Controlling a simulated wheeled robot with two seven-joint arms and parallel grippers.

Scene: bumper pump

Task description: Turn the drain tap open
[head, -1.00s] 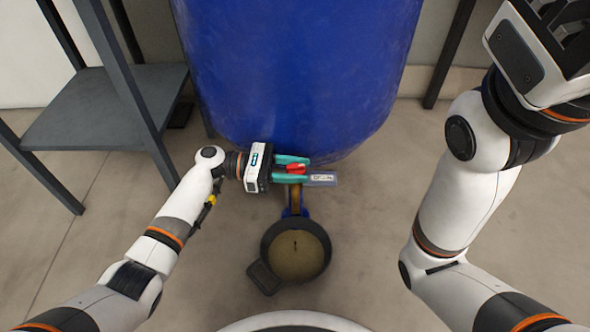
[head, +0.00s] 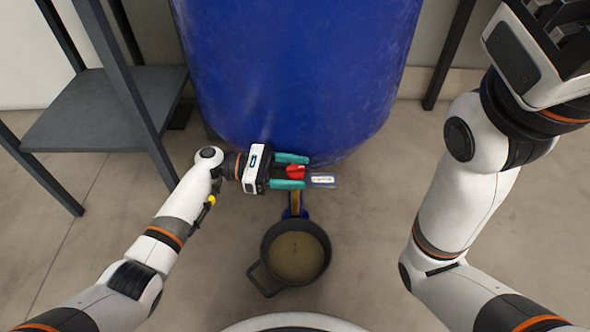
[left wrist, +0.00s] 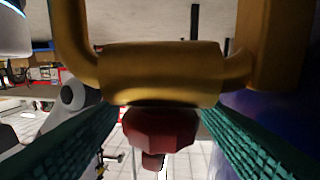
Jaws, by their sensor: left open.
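The red tap handle (head: 295,171) is at the base of the blue drum (head: 295,70), above a brass spout (head: 295,201). My left gripper (head: 292,172) is open, with one teal finger on the far side of the handle and one on the near side. In the left wrist view, the red handle (left wrist: 160,130) sits between the spread teal fingers, below the brass tap body (left wrist: 160,75). Whether either finger touches it is unclear. My right gripper (head: 562,30) is at the top right, cut by the frame edge; its fingertips are not clear.
A dark round pot (head: 267,262) with a side handle stands on the floor below the spout. Its inside looks tan. A grey shelf rack (head: 100,105) stands left of the drum. The floor (head: 370,240) right of the pot is clear.

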